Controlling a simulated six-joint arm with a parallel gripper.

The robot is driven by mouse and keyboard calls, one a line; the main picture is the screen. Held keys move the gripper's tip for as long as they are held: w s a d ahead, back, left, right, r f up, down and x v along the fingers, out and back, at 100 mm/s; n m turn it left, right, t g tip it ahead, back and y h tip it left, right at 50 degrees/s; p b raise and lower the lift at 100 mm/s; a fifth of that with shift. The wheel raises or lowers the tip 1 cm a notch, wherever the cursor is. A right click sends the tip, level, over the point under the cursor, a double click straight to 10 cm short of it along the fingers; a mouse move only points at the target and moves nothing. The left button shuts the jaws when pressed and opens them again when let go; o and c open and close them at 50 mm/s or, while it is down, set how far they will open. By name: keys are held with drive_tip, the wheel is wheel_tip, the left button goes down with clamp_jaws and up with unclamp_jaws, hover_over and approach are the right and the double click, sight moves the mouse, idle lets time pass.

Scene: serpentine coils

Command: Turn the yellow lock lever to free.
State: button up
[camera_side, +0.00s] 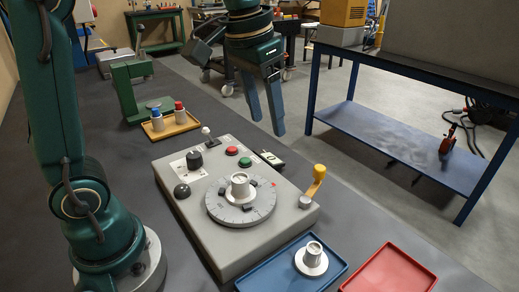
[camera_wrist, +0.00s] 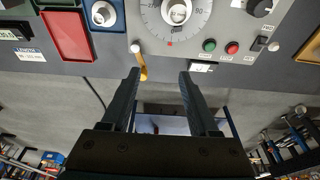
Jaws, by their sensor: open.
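The yellow lock lever (camera_side: 317,182) sits at the right front corner of the grey control box (camera_side: 275,243), on a pale round pivot. In the side view it stands up from the pivot and leans right. In the wrist view the lever (camera_wrist: 141,66) points from its pivot toward my gripper, out past the box edge. My gripper (camera_side: 266,126) is open and empty, fingers pointing down, above and behind the lever, apart from it. In the wrist view my gripper (camera_wrist: 159,73) has its left fingertip close beside the lever in the picture; the height gap cannot be judged.
The box carries a grey dial (camera_side: 238,218), a black knob (camera_side: 194,160), a toggle (camera_side: 207,134), and red (camera_side: 231,150) and green (camera_side: 245,162) buttons. A blue tray (camera_side: 262,283) with a pale part and a red tray (camera_side: 390,272) lie in front. Open floor lies right of the bench.

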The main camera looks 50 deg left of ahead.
drive_tip(key=s+f+t, duration=0.3)
drive_tip(key=s+f, duration=0.3)
drive_tip(key=s, duration=0.7)
drive_tip(key=w+a+r+m, duration=0.1)
drive_tip(key=w+a+r, duration=0.3)
drive_tip(key=w+a, duration=0.6)
drive_tip(key=a+f+n, duration=0.1)
drive_tip(key=a+f, duration=0.1)
drive_tip(key=a, duration=0.2)
drive_tip(key=w+a+f+n+g, duration=0.1)
drive_tip(key=a+f, duration=0.2)
drive_tip(key=a, duration=0.1)
drive_tip(key=w+a+f+n+g+y, duration=0.1)
drive_tip(key=a+f+n, duration=0.1)
drive_tip(key=a, duration=0.3)
drive_tip(key=shift+a+f, duration=0.1)
drive_tip(key=shift+f, duration=0.1)
drive_tip(key=shift+s+a+f+n, duration=0.25)
drive_tip(key=shift+s+a+n, duration=0.05)
drive_tip(key=shift+s+a, duration=0.05)
